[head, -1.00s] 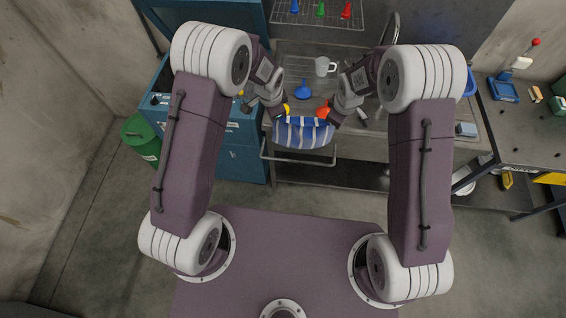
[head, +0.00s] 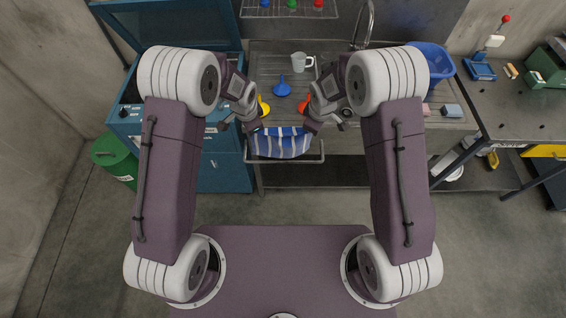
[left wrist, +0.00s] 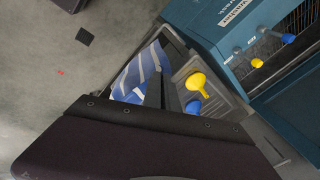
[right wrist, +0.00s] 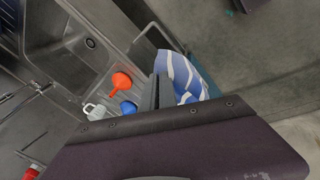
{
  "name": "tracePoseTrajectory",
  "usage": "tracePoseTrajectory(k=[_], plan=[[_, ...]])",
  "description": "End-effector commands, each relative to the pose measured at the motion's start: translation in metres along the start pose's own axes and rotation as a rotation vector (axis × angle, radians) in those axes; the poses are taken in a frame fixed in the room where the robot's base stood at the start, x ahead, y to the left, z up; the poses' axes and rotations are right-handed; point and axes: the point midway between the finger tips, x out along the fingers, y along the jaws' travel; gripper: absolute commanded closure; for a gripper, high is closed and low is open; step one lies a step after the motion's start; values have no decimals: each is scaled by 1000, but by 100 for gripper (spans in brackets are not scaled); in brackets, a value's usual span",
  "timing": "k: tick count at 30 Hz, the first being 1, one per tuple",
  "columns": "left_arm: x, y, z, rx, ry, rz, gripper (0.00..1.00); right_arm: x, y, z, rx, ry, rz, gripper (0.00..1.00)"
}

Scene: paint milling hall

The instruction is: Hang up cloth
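A blue cloth with white stripes (head: 282,144) is stretched between my two grippers at the front edge of the sink bench. My left gripper (head: 254,129) is at its left end and my right gripper (head: 311,128) at its right end. Both look shut on it. The cloth also shows beside the dark fingers in the left wrist view (left wrist: 139,72) and right wrist view (right wrist: 186,76). A thin metal rail (head: 287,162) sticks out from the bench front, with the cloth's lower edge close to it in the picture. I cannot tell whether they touch.
A blue funnel (head: 282,88), a yellow funnel (head: 264,106), an orange funnel (head: 303,105) and a pale mug (head: 301,62) stand on the bench behind the cloth. A teal cabinet (head: 222,168) is on the left, a blue tub (head: 433,62) on the right. The floor in front is clear.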

Motion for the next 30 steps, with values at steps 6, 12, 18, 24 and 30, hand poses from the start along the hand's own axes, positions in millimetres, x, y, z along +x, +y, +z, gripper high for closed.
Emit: tracePoseTrajectory(k=[6, 12, 18, 24, 30], plan=[[0, 0, 0, 0, 0, 0, 100, 0, 0, 0, 0, 0, 0, 100], [0, 0, 0, 0, 0, 0, 100, 0, 0, 0, 0, 0, 0, 100], [0, 0, 0, 0, 0, 0, 100, 0, 0, 0, 0, 0, 0, 100], [0, 0, 0, 0, 0, 0, 100, 0, 0, 0, 0, 0, 0, 100], [15, 3, 3, 0, 2, -3, 100, 15, -2, 3, 1, 2, 3, 100]])
